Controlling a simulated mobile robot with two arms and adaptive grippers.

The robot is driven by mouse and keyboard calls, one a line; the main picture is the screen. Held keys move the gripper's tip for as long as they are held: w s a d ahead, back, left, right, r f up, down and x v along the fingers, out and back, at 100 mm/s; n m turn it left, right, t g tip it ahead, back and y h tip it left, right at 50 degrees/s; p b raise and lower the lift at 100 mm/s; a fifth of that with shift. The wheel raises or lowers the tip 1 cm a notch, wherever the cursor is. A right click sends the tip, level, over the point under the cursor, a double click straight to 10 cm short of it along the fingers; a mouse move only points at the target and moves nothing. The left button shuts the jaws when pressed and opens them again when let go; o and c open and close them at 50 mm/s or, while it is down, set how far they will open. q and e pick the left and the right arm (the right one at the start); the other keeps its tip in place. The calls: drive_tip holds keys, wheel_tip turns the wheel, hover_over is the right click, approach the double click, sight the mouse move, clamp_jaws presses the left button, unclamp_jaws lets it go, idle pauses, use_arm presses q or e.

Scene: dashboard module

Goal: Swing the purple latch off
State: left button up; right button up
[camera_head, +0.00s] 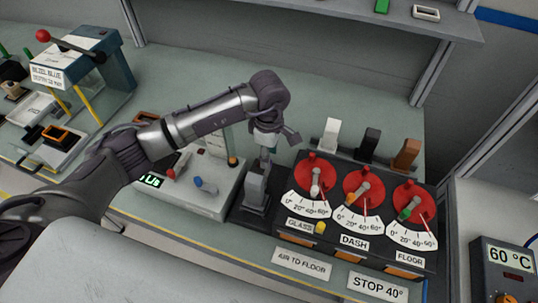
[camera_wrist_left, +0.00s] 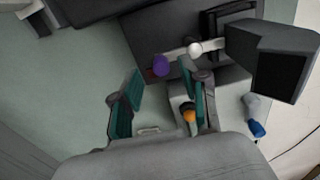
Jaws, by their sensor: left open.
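The purple latch knob (camera_wrist_left: 160,65) shows in the left wrist view, near a pale lever with a white ball end (camera_wrist_left: 195,48). In that view it appears between the tips of my left gripper (camera_wrist_left: 161,72), which is open with a clear gap between its teal-padded fingers. I cannot tell whether either finger touches it. In the head view my left gripper (camera_head: 272,141) hangs above the grey console, left of the red dials, and I cannot make out the purple latch there. My right gripper is not in view.
Three red dials (camera_head: 364,187) with levers stand right of the gripper, with white, black and orange upright handles behind. A dark grey block (camera_head: 256,187) stands just below the gripper. A blue knob (camera_head: 206,185) sits on the console to its left. Bench behind the gripper is clear.

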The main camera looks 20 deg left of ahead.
use_arm(q)
wheel_tip(320, 180, down, 2)
drive_tip(key=shift+s, duration=0.1)
drive_tip(key=shift+f+p, duration=0.3)
drive_tip(key=shift+f, duration=0.2)
drive_tip(key=shift+c, duration=0.2)
clamp_jaws()
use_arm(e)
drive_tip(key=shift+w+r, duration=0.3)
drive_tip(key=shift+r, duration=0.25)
